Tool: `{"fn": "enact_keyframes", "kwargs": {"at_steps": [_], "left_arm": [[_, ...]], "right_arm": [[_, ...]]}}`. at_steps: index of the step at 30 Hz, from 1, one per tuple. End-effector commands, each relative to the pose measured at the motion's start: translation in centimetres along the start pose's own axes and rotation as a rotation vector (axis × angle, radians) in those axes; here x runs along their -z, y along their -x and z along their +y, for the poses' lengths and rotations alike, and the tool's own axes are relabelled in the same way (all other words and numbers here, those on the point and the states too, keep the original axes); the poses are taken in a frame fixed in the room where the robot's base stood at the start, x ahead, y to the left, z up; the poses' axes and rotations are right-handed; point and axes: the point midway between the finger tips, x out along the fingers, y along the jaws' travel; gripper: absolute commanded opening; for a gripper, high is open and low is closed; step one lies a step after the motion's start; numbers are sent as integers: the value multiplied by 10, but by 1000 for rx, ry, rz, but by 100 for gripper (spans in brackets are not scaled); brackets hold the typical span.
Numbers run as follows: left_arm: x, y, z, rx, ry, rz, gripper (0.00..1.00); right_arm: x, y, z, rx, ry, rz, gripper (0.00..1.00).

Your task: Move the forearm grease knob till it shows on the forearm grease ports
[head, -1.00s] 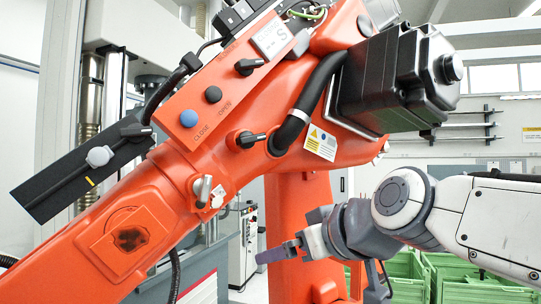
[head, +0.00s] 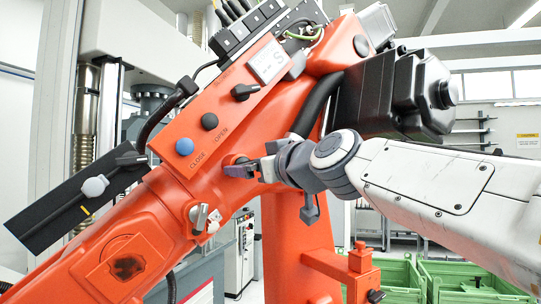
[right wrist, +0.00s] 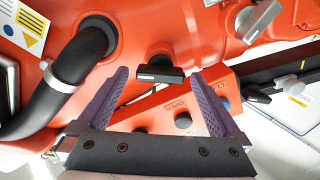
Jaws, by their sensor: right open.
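A black knob with a bar handle (head: 238,171) sits on the orange forearm (head: 165,200), below the blue and black buttons. My right gripper (head: 258,171) is at this knob, its fingers pointing left. In the right wrist view the gripper is open, with the knob (right wrist: 160,74) between the fingertips and a gap on each side. A second black knob (head: 245,91) is higher on the panel, and a silver knob (head: 200,216) is lower on the forearm. Labels are too small to tell which knob is the grease one. My left gripper is not in view.
A black rail (head: 50,215) with a grey slider knob (head: 95,187) and a yellow mark juts out at the left. A black hose (right wrist: 60,75) runs close beside the right gripper. A black motor (head: 400,95) is above my right arm. Green crates (head: 400,280) stand behind.

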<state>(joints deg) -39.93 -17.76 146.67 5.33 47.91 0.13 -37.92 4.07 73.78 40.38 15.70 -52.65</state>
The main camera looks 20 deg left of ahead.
Motion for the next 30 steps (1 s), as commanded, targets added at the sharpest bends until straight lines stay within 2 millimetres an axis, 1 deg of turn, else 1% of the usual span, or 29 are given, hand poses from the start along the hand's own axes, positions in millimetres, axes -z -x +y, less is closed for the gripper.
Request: {"fn": "enact_keyframes", "kwargs": {"at_steps": [1,4,11,12,14,15,17,18,25,30], "left_arm": [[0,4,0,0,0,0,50],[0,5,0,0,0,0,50],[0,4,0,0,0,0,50],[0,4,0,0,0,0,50],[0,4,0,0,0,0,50],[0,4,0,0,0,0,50],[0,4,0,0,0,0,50],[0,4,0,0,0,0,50],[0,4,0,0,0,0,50],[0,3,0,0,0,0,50]], "right_arm": [[1,-4,0,1,0,-1,100],[0,-9,-1,2,0,-1,100],[-1,-9,-1,1,0,-1,100],[-1,-9,-1,1,0,-1,96],[-1,-9,-1,1,0,-1,73],[-1,-9,0,1,0,-1,58],[-1,-9,0,1,0,-1,35],[-1,-9,0,1,0,-1,20],[-1,-9,0,1,-14,-1,19],[-1,-9,0,1,-72,-1,19]]}}
